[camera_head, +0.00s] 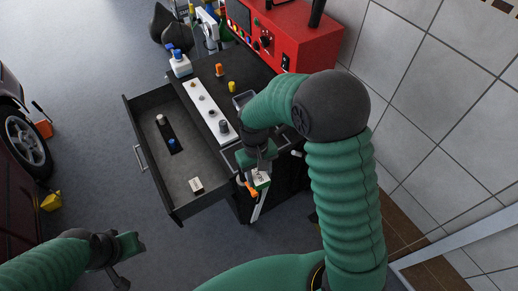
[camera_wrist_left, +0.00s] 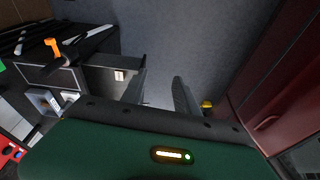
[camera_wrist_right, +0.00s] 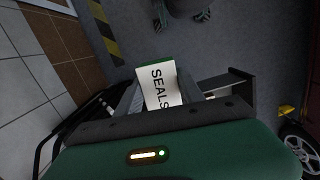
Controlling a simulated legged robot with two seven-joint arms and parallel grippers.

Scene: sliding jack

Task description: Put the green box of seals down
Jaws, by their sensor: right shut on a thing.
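The green box of seals (camera_head: 262,178) is held in my right gripper (camera_head: 258,182), beside the near right corner of the dark cabinet. In the right wrist view the box (camera_wrist_right: 158,86) sits between the two fingers, its white face with the word SEALS towards the camera and a green edge behind. In the head view my right arm and gripper partly hide the box. My left gripper (camera_head: 130,260) is low at the left, away from the cabinet. In the left wrist view its fingers (camera_wrist_left: 158,98) stand apart with nothing between them.
The cabinet's drawer (camera_head: 185,196) is pulled out, with a small white block (camera_head: 196,185) and a dark strip (camera_head: 168,134) inside. The cabinet top carries a white rail (camera_head: 205,110) with pegs and a red machine (camera_head: 300,38). A tiled wall (camera_head: 430,95) bounds the right.

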